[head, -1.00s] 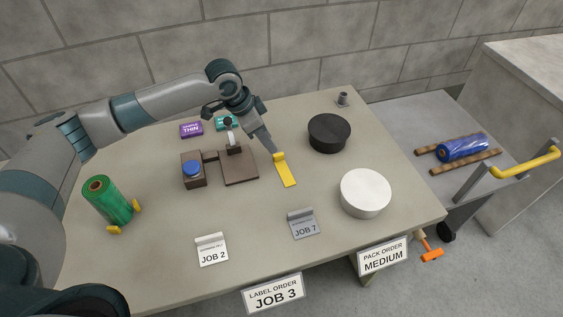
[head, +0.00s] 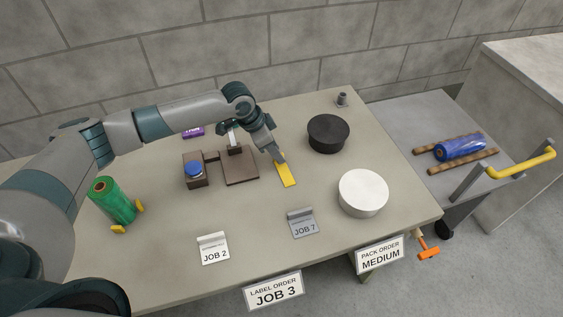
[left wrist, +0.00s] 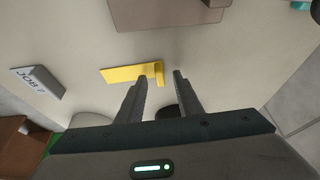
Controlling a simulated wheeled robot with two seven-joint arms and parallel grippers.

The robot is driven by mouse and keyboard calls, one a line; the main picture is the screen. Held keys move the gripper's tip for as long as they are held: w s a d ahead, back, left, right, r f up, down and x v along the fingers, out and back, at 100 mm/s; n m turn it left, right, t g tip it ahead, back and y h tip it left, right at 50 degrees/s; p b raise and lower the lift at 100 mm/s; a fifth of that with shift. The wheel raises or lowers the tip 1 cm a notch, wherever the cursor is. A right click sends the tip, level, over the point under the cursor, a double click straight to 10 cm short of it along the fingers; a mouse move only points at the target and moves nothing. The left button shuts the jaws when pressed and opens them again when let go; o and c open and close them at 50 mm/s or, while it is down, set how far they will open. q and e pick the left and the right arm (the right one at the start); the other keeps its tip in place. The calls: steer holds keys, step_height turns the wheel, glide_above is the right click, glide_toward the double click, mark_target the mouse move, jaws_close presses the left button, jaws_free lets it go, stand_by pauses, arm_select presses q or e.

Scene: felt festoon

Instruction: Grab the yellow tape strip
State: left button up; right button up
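The yellow tape strip (head: 287,175) lies on the table, right of the brown plate of the press-like device. In the left wrist view the strip (left wrist: 128,74) shows an upturned tab at its right end. My left gripper (head: 281,158) is over the strip's far end and hides that end in the head view. In the left wrist view its two fingers (left wrist: 160,77) are apart, with the tab showing in the gap between their tips. Nothing is held. I cannot tell whether a finger touches the strip. My right gripper is not in view.
A black disc (head: 328,133) and a white disc (head: 363,192) stand to the right of the strip. The brown device with a blue button (head: 194,168) is to the left. A grey JOB 7 tag (head: 303,222) and a white JOB 2 tag (head: 213,248) stand nearer the front edge.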

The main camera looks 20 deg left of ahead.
arm_select(q)
steer(key=shift+w+d+f, duration=0.1)
steer(key=shift+f, duration=0.25)
steer(key=shift+c, duration=0.4)
jaws_close()
steer(key=shift+r, duration=0.15)
